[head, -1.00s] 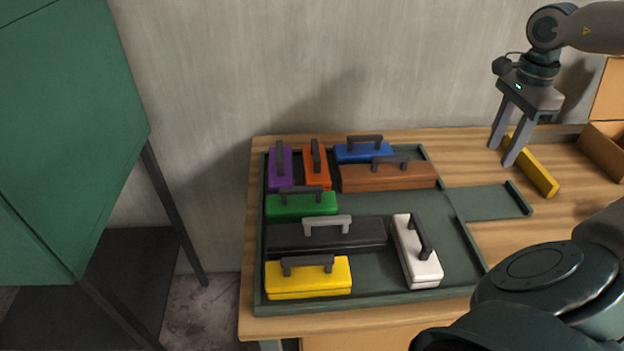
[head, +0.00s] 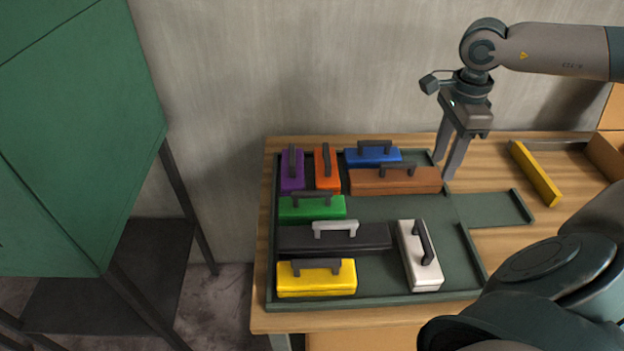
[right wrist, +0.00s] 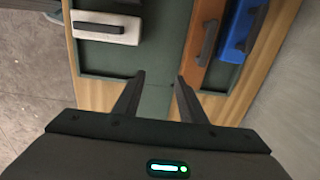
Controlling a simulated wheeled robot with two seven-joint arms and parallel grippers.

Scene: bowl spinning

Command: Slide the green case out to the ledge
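The green case (head: 312,210) with a dark handle lies at the left of a dark green tray (head: 462,275), in front of the purple and orange cases. Bare tray floor is to its right. The ledge (head: 490,208) sticks out from the tray's right side, with a raised lip at its far end. My right gripper (head: 445,168) is open and empty, pointing down by the tray's back right corner, right of the brown case. In the right wrist view its fingers (right wrist: 159,80) are apart near the ledge mouth. My left gripper is not in view.
Purple (head: 292,172), orange (head: 327,170), blue (head: 372,156) and brown (head: 395,182) cases fill the back. Black (head: 290,240), yellow (head: 316,281) and white (head: 414,262) cases lie in front. A yellow bar (head: 536,175) lies on the table, right of the tray.

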